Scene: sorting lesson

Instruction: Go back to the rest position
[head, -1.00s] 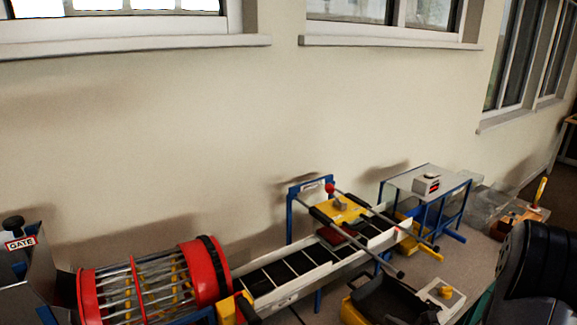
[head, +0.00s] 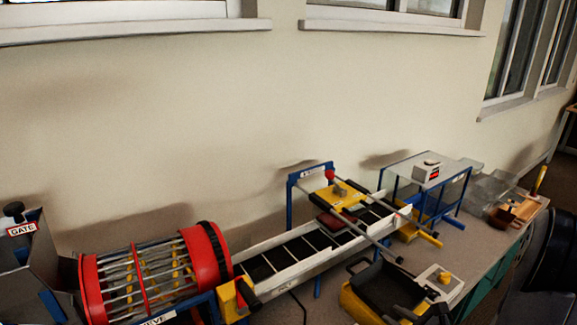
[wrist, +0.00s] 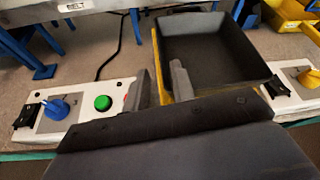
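My gripper (wrist: 161,82) shows in the wrist view as two grey fingers with a gap between them and nothing held. It is above the bench front, close to the near left corner of a black tray (wrist: 215,50). The same tray (head: 385,287) sits on a yellow base (head: 362,309) in the head view. A dark part of my arm (head: 545,265) fills the lower right of the head view; my fingers cannot be made out there.
A red-ended drum sieve (head: 98,290) and a conveyor (head: 290,262) line the wall. A blue-legged stand (head: 405,172) and clear bins (head: 488,190) stand further right. Control boxes with a green button (wrist: 103,103), a blue knob (wrist: 57,109) and a yellow knob (wrist: 309,79) flank the tray.

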